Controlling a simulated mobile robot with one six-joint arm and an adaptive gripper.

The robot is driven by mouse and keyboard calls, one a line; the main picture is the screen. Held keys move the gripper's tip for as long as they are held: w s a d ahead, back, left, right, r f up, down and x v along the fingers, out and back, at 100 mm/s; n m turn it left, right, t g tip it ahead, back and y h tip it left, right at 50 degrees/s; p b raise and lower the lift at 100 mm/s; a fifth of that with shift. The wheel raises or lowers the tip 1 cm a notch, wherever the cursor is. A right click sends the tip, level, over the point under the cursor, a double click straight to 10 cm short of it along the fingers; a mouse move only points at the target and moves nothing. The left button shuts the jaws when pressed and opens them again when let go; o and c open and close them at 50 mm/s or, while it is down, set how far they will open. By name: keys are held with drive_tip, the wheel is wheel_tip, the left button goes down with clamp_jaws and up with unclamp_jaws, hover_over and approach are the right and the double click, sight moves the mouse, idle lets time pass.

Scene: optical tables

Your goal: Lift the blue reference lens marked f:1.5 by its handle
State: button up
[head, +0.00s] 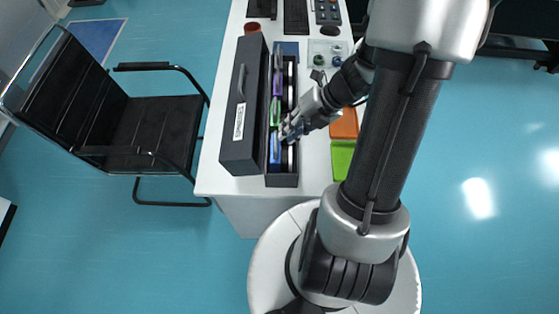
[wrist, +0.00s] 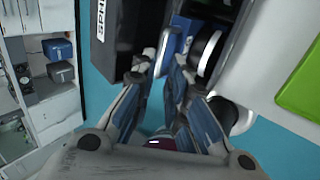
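The blue lens handle (head: 275,149) stands at the near end of the open black lens case (head: 282,181) in the head view. In the wrist view the blue handle (wrist: 168,52) shows at my fingertips, with a round lens rim (wrist: 207,52) to its right. My gripper (head: 283,133) reaches in over the case from the right. In the wrist view my gripper (wrist: 165,63) has a fingertip on either side of the blue handle; whether they press on it I cannot tell. The f:1.5 marking cannot be read.
Green (head: 275,112) and purple (head: 277,82) handles stand farther along the case. The raised dark lid (head: 240,112) is left of them. Orange (head: 344,124) and green (head: 341,160) trays lie to the right on the white table (head: 316,165). A black chair (head: 135,120) stands at left.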

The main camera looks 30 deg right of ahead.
sight(276, 140)
drive_tip(key=shift+b+x, duration=0.35)
drive_tip(key=shift+x, duration=0.9)
drive_tip(key=b+x, duration=0.3)
drive_tip(key=x, duration=0.2)
drive_tip(key=shift+w+d+f, duration=0.1)
clamp_jaws()
